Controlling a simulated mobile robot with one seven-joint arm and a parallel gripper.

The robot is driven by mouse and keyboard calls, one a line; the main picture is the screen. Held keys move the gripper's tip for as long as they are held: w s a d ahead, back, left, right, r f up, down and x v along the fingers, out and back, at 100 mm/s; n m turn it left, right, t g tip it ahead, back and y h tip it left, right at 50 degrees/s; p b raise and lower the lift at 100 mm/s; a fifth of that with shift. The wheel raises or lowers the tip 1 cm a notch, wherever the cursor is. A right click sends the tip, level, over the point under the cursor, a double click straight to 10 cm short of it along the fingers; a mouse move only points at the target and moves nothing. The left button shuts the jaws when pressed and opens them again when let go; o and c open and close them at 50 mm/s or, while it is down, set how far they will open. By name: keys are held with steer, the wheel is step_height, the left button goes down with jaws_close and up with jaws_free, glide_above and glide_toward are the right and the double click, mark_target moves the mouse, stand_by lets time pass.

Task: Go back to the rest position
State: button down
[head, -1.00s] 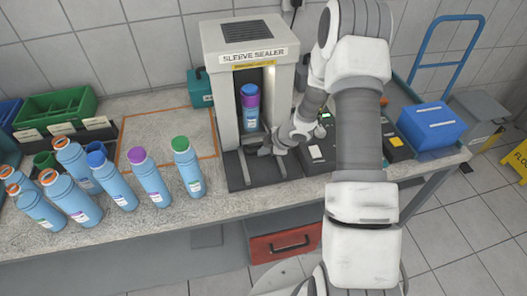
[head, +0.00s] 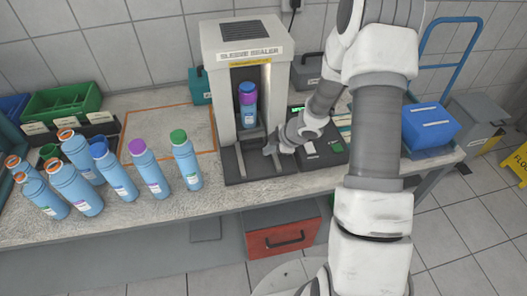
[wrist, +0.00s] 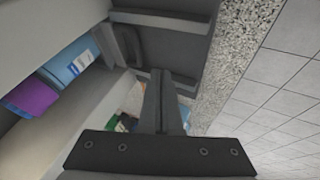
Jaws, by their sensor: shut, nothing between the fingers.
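My gripper (head: 271,151) is shut and empty in front of the sleeve sealer (head: 222,72), low over its dark base plate (head: 238,171). In the wrist view my closed fingers (wrist: 160,102) point at the dark plate. A blue bottle with a purple sleeve band (head: 248,104) stands upright inside the sealer's opening, apart from my gripper. The same bottle shows at the left of the wrist view (wrist: 70,62).
Several blue bottles (head: 152,170) with coloured caps stand on the counter at left, near a green bin (head: 62,100). A dark device (head: 322,150) lies right of my gripper. A blue box (head: 430,124) sits at the right end.

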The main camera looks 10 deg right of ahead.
steer(key=shift+p+v, duration=0.45)
steer(key=shift+v, duration=1.9)
steer(key=s+d+r+m+t+h, duration=0.1)
steer(key=d+r+m+h, duration=0.25)
steer(key=r, duration=0.65)
steer(key=s+d+r+m+t+h, duration=0.1)
steer(key=d+r+m+h, duration=0.3)
steer(key=r, duration=0.7)
steer(key=s+a+r+m+y, duration=0.1)
steer(key=s+a+r+m, duration=0.1)
steer(key=s, duration=0.5)
steer(key=s+a+r+m+g+y, duration=0.1)
steer(key=s+a+r+m, duration=0.2)
steer(key=s, duration=0.5)
steer(key=s+a+r+m+y, duration=0.1)
steer(key=s+a+r+m, duration=0.2)
steer(key=s, duration=0.5)
steer(key=shift+a+m+g, duration=0.3)
steer(key=shift+a+m, duration=0.45)
steer(key=shift+a, duration=0.3)
